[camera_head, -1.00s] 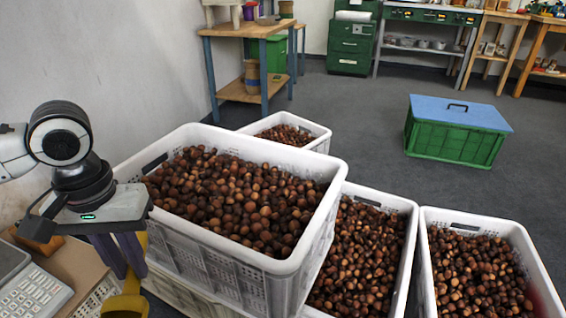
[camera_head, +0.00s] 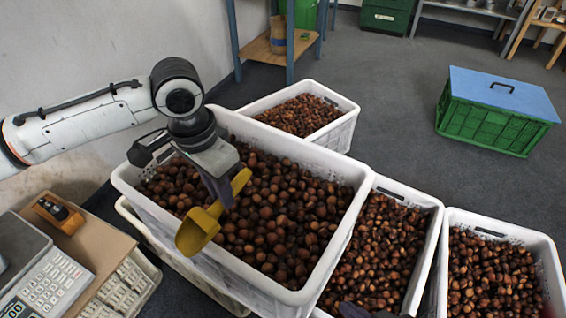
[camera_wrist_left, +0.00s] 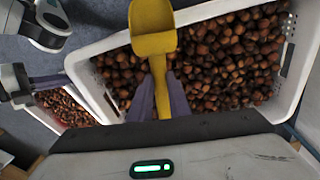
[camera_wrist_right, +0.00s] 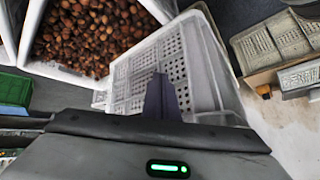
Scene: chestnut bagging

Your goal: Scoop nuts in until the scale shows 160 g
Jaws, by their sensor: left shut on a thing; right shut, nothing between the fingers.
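My left gripper (camera_head: 226,190) is shut on the handle of a yellow scoop (camera_head: 199,230) above the near-left part of the large white crate of nuts (camera_head: 330,172). In the left wrist view the scoop (camera_wrist_left: 152,28) points away from the fingers and its bowl looks empty. The brown nuts (camera_head: 275,215) fill much of the crate. My right gripper (camera_wrist_right: 161,97) is shut and empty in the right wrist view, near a white crate wall.
More white crates of nuts stand behind (camera_head: 345,125) and to the right (camera_head: 432,250). An orange-and-black device (camera_head: 58,213) lies on cardboard beside the scale. A green box with a blue lid (camera_head: 497,120) stands on the open grey floor. A wooden bench (camera_head: 265,48) is behind.

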